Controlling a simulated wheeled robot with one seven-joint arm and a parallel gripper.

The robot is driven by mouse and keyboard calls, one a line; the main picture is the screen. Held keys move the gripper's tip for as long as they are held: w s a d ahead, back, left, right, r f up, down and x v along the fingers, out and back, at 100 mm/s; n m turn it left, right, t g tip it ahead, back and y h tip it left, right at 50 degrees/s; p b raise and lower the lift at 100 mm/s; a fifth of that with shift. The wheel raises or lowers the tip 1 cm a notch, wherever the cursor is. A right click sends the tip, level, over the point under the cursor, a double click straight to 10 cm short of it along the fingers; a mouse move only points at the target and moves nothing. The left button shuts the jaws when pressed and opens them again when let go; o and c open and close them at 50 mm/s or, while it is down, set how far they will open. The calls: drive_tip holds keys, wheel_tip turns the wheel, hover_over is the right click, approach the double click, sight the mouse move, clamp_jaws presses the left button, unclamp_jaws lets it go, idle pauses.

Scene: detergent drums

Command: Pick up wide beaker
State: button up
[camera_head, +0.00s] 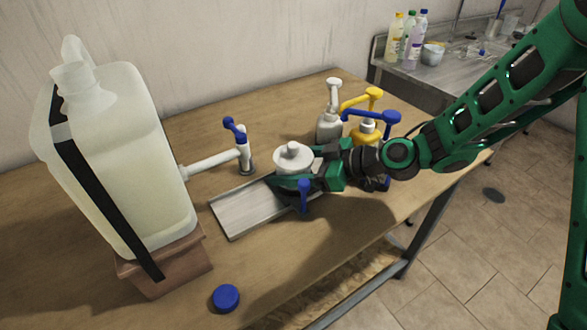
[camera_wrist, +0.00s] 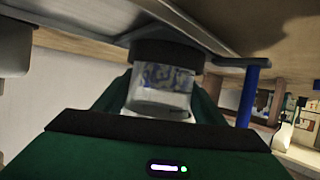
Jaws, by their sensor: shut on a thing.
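The wide beaker (camera_wrist: 163,82) is whitish and clear with blue markings, and sits between my fingers in the wrist view. That view appears upside down, with a dark ring at the beaker's tray-side end. In the head view a white round vessel with a knob-like top (camera_head: 293,157), which appears to be the same thing, is upright over the metal tray (camera_head: 240,208). My gripper (camera_head: 297,174) is shut on it from the right; its fingers also show in the wrist view (camera_wrist: 165,98). I cannot tell whether its base touches the tray.
A large strapped jug (camera_head: 125,150) with a spigot stands on a brown block at left. A blue cap (camera_head: 226,297) lies in front. A blue-handled piece (camera_head: 304,195) is beside my gripper.

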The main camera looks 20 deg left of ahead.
wheel_tip(320, 180, up, 18)
idle(0.6)
